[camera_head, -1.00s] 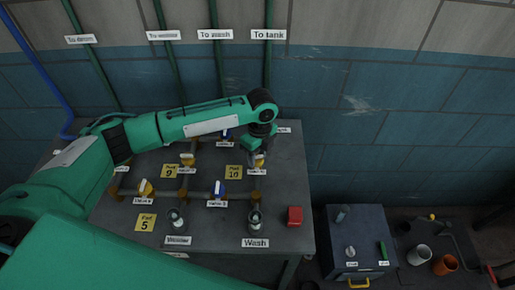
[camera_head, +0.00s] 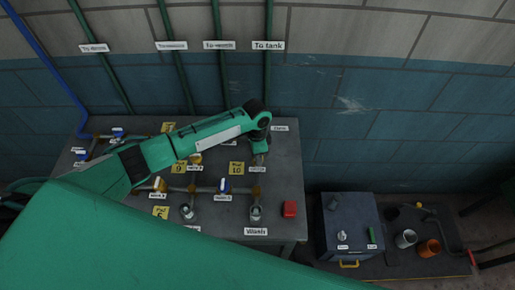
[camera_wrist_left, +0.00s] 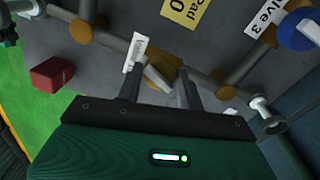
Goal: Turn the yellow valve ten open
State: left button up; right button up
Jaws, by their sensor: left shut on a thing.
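The yellow valve ten sits on the grey bench beside the yellow Pad 10 plate (camera_head: 237,168), which also shows in the left wrist view (camera_wrist_left: 184,10). Its small white label (camera_head: 257,169) is just below the hand. My left gripper (camera_head: 259,159) points down over this valve and mostly hides it. In the left wrist view, the fingers of my left gripper (camera_wrist_left: 160,92) stand either side of a pale lever (camera_wrist_left: 157,78) on the yellow valve ten (camera_wrist_left: 178,74). The gripper is shut on it. The lever's exact angle is hard to read. My right gripper is not in view.
Grey pipes with other yellow and blue valves run across the bench, including a blue valve (camera_head: 224,185). A red block (camera_head: 289,208) lies near the bench's right edge.

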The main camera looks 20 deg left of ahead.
pick_arm(q)
jog(key=n+p, duration=0.2)
jog(key=n, duration=0.1)
jog(key=shift+r, duration=0.2)
jog(key=shift+a+f+n+p, duration=0.1)
jog(key=shift+n+p, duration=0.45)
jog(key=shift+n, duration=0.05)
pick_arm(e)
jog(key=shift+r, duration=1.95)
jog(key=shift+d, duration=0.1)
pick_arm(q)
jog(key=o, duration=1)
jog(key=shift+f, duration=0.1)
jog(key=shift+w+a+r+b, duration=0.15)
jog(key=shift+r+b, duration=0.6)
jog(key=shift+r, duration=1.55)
jog(key=shift+w+a+r+b, duration=0.15)
jog(key=shift+r+b, duration=0.55)
jog(key=shift+r, duration=1.6)
jog(key=shift+w+a+r+b, duration=0.15)
jog(key=shift+r+b, duration=0.6)
jog(key=shift+r, duration=1.55)
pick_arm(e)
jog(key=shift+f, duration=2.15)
